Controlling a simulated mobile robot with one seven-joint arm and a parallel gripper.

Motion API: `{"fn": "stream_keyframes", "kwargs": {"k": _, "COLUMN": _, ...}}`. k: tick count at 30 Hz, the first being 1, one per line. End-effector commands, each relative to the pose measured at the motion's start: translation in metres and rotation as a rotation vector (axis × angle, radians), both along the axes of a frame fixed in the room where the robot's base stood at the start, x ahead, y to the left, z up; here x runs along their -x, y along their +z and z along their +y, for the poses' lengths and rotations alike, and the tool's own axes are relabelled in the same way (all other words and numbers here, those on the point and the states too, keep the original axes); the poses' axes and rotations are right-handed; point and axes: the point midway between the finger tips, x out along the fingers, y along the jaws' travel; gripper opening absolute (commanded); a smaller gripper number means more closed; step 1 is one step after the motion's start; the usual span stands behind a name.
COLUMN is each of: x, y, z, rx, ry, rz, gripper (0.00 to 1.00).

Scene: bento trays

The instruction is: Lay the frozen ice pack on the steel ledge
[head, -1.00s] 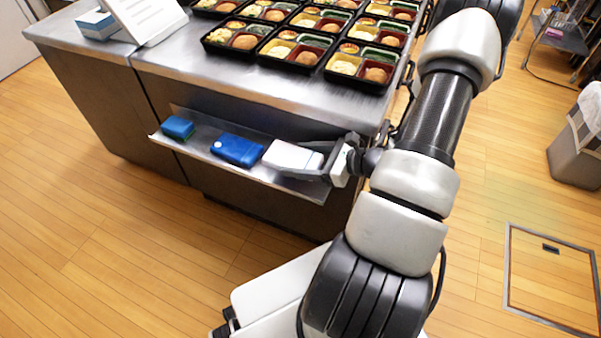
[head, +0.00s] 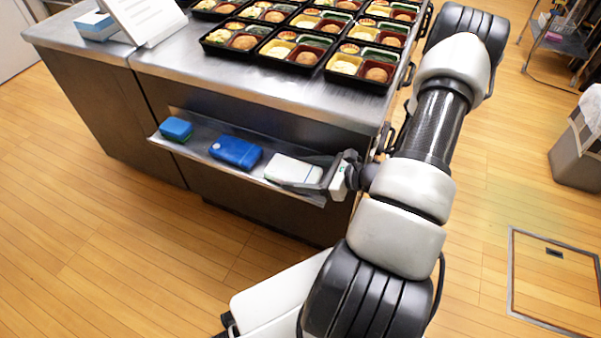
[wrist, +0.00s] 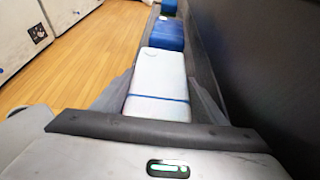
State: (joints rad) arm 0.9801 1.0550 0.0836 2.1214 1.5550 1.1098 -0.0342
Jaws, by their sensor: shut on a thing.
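The white ice pack (head: 291,169) is at the right part of the steel ledge (head: 198,152) on the side of the counter. My gripper (head: 312,174) is shut on its right end. In the wrist view the white pack (wrist: 157,78), with a blue line across it, lies between my two fingers, lengthwise along the ledge. It appears flat and at ledge level; whether its underside touches the steel I cannot tell. Its near end is partly hidden by my gripper.
A blue pack (head: 235,152) lies on the ledge left of the white one, with a gap. A blue and green block (head: 175,129) is at the ledge's left end. Several bento trays (head: 357,66) fill the counter top above. The floor in front is clear.

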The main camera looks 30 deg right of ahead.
Motion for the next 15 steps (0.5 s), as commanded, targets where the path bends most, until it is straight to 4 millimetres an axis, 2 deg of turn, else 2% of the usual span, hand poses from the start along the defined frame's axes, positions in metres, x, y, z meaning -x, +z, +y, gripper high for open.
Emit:
{"fn": "stream_keyframes", "kwargs": {"k": 5, "x": 0.0002, "y": -0.0048, "z": 0.0000, "rx": 0.005, "ry": 0.000, "rz": 0.005, "gripper": 0.35}}
{"fn": "stream_keyframes", "kwargs": {"k": 6, "x": 0.0005, "y": -0.0058, "z": -0.0002, "rx": 0.006, "ry": 0.000, "rz": 0.007, "gripper": 0.73}}
{"fn": "stream_keyframes", "kwargs": {"k": 8, "x": 0.0008, "y": -0.0064, "z": 0.0000, "rx": 0.007, "ry": 0.001, "rz": 0.008, "gripper": 0.83}}
{"fn": "stream_keyframes", "kwargs": {"k": 15, "x": 0.0029, "y": -0.0079, "z": 0.0030, "rx": 0.004, "ry": 0.007, "rz": 0.011, "gripper": 0.85}}
